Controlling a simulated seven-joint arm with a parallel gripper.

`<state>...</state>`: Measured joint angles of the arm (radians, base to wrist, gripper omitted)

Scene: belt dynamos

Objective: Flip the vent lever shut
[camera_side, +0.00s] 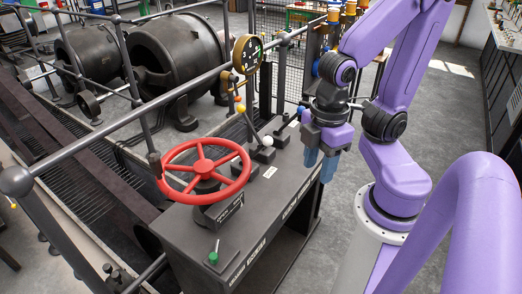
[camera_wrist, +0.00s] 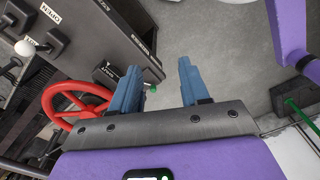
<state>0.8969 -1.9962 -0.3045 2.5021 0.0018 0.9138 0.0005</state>
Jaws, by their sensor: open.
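My gripper (camera_side: 319,170) is open and empty, its blue fingers pointing down beside the right edge of the dark control desk (camera_side: 185,240). The same gripper (camera_wrist: 157,75) shows its fingers apart, with grey floor between them, in the wrist view. On the desk top a lever with a white ball knob (camera_side: 266,141) stands behind the red handwheel; this white knob (camera_wrist: 25,48) is at the left in the wrist view. A small green-knobbed lever (camera_side: 213,257) sits at the desk's near end. I cannot read which lever is labelled vent. My gripper touches neither.
The red handwheel (camera_side: 204,168) stands above the desk, between the two levers. A handrail (camera_side: 120,110) and a round gauge (camera_side: 248,54) run along the desk's far side. Large dark dynamos (camera_side: 175,55) stand beyond. The floor right of the desk is partly clear.

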